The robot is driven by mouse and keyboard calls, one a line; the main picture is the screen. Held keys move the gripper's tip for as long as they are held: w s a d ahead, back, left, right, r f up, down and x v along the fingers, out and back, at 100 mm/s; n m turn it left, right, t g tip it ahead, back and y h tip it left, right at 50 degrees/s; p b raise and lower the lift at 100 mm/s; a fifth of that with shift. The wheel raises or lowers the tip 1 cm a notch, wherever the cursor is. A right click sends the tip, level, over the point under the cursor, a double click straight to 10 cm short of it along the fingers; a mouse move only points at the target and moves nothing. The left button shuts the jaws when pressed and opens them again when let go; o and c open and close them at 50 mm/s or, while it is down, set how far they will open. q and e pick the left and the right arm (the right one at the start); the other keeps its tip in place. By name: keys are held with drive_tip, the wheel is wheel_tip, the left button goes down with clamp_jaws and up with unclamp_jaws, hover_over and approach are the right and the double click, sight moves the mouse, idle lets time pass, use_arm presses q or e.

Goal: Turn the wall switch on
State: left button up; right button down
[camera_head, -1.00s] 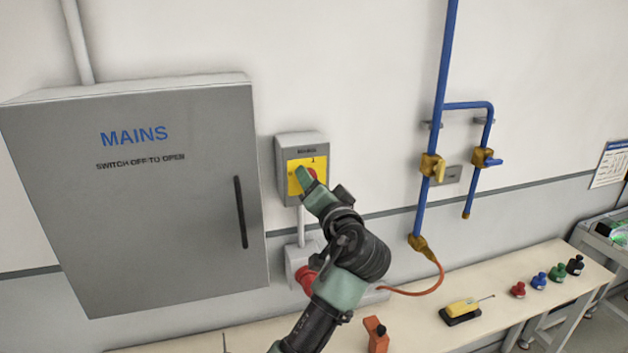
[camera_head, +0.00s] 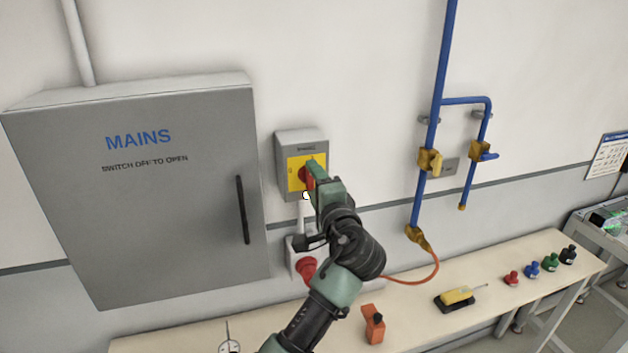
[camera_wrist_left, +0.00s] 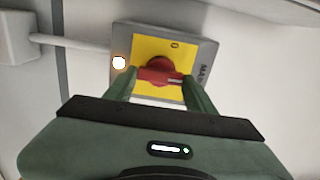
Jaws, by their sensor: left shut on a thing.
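The wall switch (camera_head: 284,165) is a grey box with a yellow plate and a red rotary knob (camera_head: 302,177). My left gripper (camera_head: 312,174) is at the knob and covers part of it. In the left wrist view its green fingers (camera_wrist_left: 160,84) are shut on the red knob (camera_wrist_left: 158,66), one finger at each end of its bar. The bar lies in line with the box's upright direction, its white mark toward the labelled top. A "0" shows on the side of the yellow plate (camera_wrist_left: 178,46). A bright white lamp (camera_wrist_left: 119,62) glows near the box's lower end. My right gripper is not in view.
A large grey MAINS cabinet (camera_head: 140,220) is close on the left. Blue pipes (camera_head: 436,110) with brass valves run down the wall on the right.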

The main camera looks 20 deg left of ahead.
use_arm(q)
drive_tip(key=shift+f, duration=0.1)
idle(0.5)
drive_tip(key=o, duration=1.4)
drive_tip(key=shift+d, duration=0.1)
drive_tip(key=b+v, duration=0.3)
drive_tip(key=v, duration=0.4)
drive_tip(key=shift+s+d+b, duration=0.25)
drive_tip(key=shift+s+b, duration=0.1)
drive_tip(key=shift+b, duration=0.05)
